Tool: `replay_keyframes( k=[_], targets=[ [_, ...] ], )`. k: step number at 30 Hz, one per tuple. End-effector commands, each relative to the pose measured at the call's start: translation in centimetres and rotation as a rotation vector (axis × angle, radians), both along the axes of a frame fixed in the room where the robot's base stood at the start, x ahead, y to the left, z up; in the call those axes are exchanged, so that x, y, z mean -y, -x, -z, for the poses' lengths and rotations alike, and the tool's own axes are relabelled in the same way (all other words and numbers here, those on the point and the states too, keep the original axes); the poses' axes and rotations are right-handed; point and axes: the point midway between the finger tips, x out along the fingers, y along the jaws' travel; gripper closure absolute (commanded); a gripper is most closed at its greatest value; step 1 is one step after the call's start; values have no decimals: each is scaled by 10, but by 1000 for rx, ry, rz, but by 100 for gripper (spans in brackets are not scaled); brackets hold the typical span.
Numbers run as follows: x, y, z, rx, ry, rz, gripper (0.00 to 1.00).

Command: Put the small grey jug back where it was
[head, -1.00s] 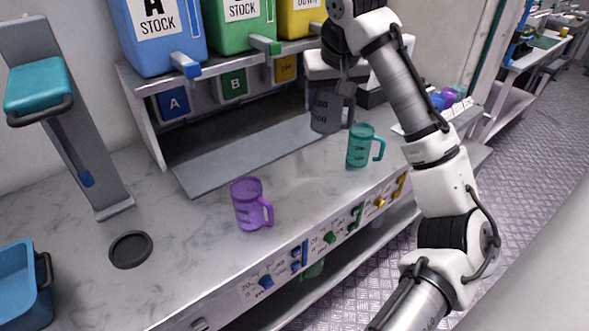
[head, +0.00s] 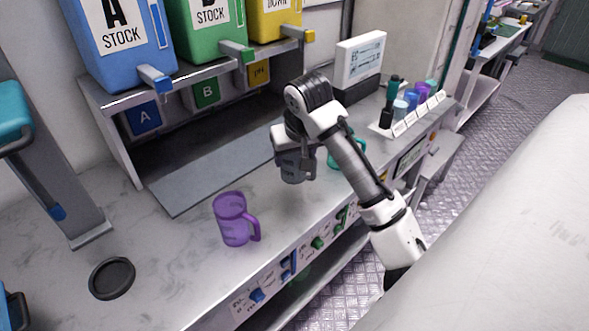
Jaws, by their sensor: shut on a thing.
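The small grey jug (head: 290,167) is see-through dark grey and hangs roughly upright under my wrist, over the front half of the bench. My gripper (head: 307,162) is shut on it at its right side, near the handle; the arm covers part of the grip. Whether the jug's base touches the bench cannot be told. The purple jug (head: 230,219) stands on the bench to its left. The teal jug (head: 332,158) stands just to its right, partly hidden behind my arm.
A black round disc (head: 111,278) lies at the bench's front left. A grey mat (head: 205,178) lies below the blue (head: 118,40), green (head: 207,25) and yellow (head: 272,18) stock tanks. A rack of small coloured cups (head: 420,97) stands at right. Bench between disc and purple jug is clear.

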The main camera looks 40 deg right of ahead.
Motion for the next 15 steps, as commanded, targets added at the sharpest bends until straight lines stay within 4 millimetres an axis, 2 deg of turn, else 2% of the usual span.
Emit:
replay_keyframes(
  k=[12, 15],
  targets=[
    [0, 0, 48, -1, -1, 1, 67],
    [0, 0, 53, 1, 0, 0, 67]
  ],
)
